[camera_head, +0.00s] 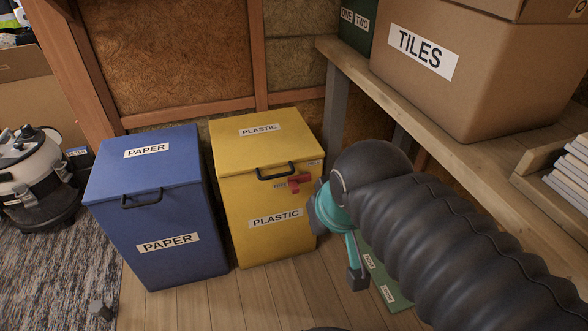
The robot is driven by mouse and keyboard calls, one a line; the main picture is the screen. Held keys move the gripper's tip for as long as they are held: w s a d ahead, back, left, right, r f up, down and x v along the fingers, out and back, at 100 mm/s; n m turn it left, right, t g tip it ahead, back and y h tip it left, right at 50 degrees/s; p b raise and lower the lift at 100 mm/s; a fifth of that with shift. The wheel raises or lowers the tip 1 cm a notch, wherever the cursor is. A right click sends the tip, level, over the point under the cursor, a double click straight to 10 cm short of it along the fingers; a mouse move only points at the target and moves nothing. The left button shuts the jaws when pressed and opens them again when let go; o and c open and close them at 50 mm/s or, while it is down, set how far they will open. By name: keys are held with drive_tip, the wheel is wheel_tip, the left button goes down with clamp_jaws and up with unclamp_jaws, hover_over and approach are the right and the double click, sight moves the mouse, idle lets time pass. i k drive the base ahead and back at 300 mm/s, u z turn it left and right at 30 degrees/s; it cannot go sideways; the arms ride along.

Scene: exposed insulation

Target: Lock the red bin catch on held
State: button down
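The red catch (299,181) sits on the front of the yellow bin (230,191), just below the lid edge and right of the lid's dark handle (276,173). Small labels lie beside the catch, but their words are too small to read surely. The yellow bin reads PLASTIC on its lid and front, and the lid is down. My gripper (345,240) is right of the catch, nearer the camera and apart from it in the picture. One teal finger with a dark tip points down; the other finger is not clear, and nothing is seen held.
A closed blue PAPER bin (163,216) stands close left of the yellow bin. A wooden bench (425,135) with a TILES box (478,72) runs along the right. A green labelled item (385,285) lies under my arm. The floor (250,300) in front is clear.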

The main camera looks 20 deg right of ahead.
sight(293, 182)
drive_tip(key=z, duration=1.1)
drive_tip(key=k, duration=1.25)
drive_tip(key=u, duration=0.95)
drive_tip(key=i, duration=0.5)
drive_tip(key=u, duration=0.1)
